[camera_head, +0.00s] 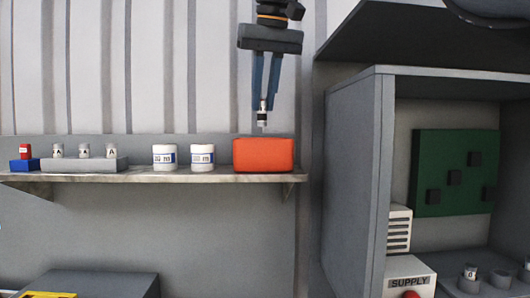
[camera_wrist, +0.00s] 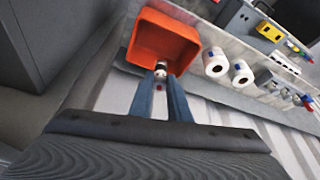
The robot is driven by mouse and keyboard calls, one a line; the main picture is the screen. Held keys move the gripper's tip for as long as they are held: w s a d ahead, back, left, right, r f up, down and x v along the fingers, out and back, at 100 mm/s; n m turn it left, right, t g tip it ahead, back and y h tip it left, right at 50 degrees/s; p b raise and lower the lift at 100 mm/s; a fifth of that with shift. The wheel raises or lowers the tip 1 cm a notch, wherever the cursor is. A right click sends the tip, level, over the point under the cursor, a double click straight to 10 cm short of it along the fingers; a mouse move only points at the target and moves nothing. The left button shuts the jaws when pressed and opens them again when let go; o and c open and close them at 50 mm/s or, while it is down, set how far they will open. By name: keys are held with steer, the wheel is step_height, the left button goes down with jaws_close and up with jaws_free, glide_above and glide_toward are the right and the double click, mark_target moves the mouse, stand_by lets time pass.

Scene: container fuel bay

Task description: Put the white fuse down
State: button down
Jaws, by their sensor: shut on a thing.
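My gripper (camera_head: 263,105) points down above the shelf and is shut on a small white fuse (camera_head: 262,117) with metal-looking ends. In the wrist view the white fuse (camera_wrist: 160,70) shows between the fingertips (camera_wrist: 161,77), in front of the orange bin's opening. The orange bin (camera_head: 264,155) stands at the right end of the shelf; its open inside (camera_wrist: 165,40) looks empty where it shows. The fuse is above the bin and apart from it.
The shelf (camera_head: 200,176) also holds two white jars (camera_head: 202,157), a grey block (camera_head: 84,165) with several small labelled cylinders, and a red item (camera_head: 25,151) on a blue block (camera_head: 25,164). A grey cabinet (camera_head: 352,190) with a green board (camera_head: 455,170) stands to the right.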

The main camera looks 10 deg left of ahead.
steer(key=shift+s+d+f+p, duration=0.1)
steer(key=shift+f+p, duration=0.45)
steer(key=shift+f, duration=3.85)
steer(key=shift+f, duration=0.1)
steer(key=c, duration=1.7)
jaws_free()
steer(key=shift+o, duration=0.2)
steer(key=b+v, duration=0.1)
steer(key=v, duration=1.1)
steer(key=shift+b, duration=0.3)
